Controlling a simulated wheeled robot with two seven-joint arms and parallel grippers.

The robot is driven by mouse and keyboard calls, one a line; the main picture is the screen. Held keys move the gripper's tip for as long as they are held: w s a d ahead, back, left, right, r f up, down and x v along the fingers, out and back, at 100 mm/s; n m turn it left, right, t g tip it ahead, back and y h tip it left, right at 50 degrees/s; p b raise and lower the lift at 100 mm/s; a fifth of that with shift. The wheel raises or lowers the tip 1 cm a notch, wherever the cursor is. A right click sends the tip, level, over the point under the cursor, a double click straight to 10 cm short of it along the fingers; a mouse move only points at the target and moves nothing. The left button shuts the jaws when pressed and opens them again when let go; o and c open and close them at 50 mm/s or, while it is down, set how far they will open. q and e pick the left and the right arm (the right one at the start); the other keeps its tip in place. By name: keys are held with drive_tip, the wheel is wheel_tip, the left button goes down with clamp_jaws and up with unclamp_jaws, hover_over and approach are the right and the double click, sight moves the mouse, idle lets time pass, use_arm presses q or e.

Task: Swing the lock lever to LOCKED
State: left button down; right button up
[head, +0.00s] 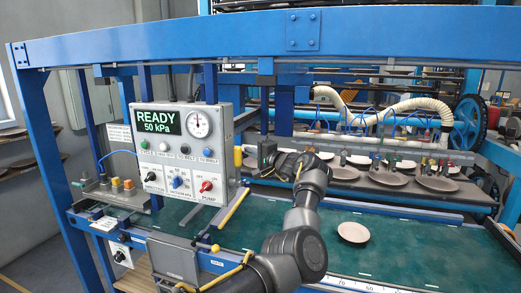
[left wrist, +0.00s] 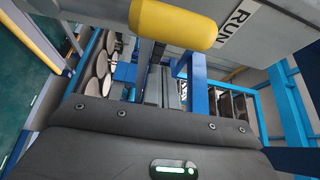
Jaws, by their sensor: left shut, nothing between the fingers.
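The lock lever's yellow grip (head: 238,157) shows at the right side of the control panel (head: 186,150). It is large at the top of the left wrist view (left wrist: 172,24), close to a RUN label (left wrist: 238,22) on a grey surface. No LOCKED label is readable. My left gripper (head: 262,163) is just right of the panel, near the yellow grip. In the left wrist view its fingers (left wrist: 161,84) are together and empty, and the grip overlaps their far ends. I cannot tell whether they touch it. My right gripper is not in view.
The panel reads READY, 50 kPa, and carries a gauge and knobs. A pinkish plate (head: 353,232) lies on the green belt (head: 400,248). Several plates stand on a rack (head: 440,199) behind. A blue beam (head: 240,42) crosses above, and a blue post (head: 55,170) stands left.

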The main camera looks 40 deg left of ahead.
use_arm(q)
drive_tip(key=shift+s+d+p, duration=0.2)
drive_tip(key=shift+s+p, duration=0.15)
drive_tip(key=shift+s, duration=0.45)
drive_tip(key=shift+s+d+p, duration=0.2)
drive_tip(key=shift+s+p, duration=0.1)
drive_tip(key=shift+s, duration=0.45)
drive_tip(key=shift+d, duration=0.1)
